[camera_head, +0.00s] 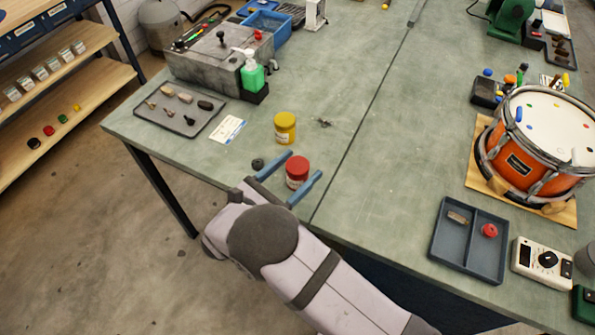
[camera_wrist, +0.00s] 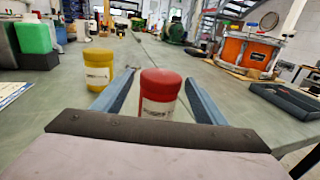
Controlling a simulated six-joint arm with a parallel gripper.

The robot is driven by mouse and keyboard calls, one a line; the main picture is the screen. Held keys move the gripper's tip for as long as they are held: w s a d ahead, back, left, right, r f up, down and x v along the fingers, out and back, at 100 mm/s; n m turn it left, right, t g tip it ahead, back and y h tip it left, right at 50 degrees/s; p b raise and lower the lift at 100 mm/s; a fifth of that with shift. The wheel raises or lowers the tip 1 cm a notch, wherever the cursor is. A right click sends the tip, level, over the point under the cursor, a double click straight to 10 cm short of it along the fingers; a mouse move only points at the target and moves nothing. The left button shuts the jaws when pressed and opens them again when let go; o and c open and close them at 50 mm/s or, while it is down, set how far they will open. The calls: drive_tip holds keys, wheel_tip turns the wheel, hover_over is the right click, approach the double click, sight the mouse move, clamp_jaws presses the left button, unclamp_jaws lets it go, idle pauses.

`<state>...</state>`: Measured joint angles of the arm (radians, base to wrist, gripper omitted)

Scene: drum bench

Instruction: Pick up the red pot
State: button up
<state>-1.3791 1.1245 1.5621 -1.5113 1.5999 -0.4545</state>
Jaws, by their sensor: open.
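The red pot (camera_head: 297,171), with a red lid and a pale label, stands upright on the green bench near its front edge. It also shows in the wrist view (camera_wrist: 160,95), between the two blue fingers. My gripper (camera_head: 296,173) is open, with one finger on each side of the red pot. I see a gap on both sides of the pot in the wrist view, so the fingers do not appear to touch it. The pot's lower part is hidden behind the gripper body in the wrist view.
A yellow pot (camera_head: 285,128) stands just behind the left finger. A small dark round piece (camera_head: 257,164) lies left of the gripper. A two-part tray (camera_head: 470,240) and an orange drum (camera_head: 538,145) are to the right.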

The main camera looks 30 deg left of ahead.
drive_tip(key=shift+p+x, duration=0.75)
drive_tip(key=shift+x, duration=1.4)
drive_tip(key=c, duration=1.2)
drive_tip(key=shift+r, duration=0.25)
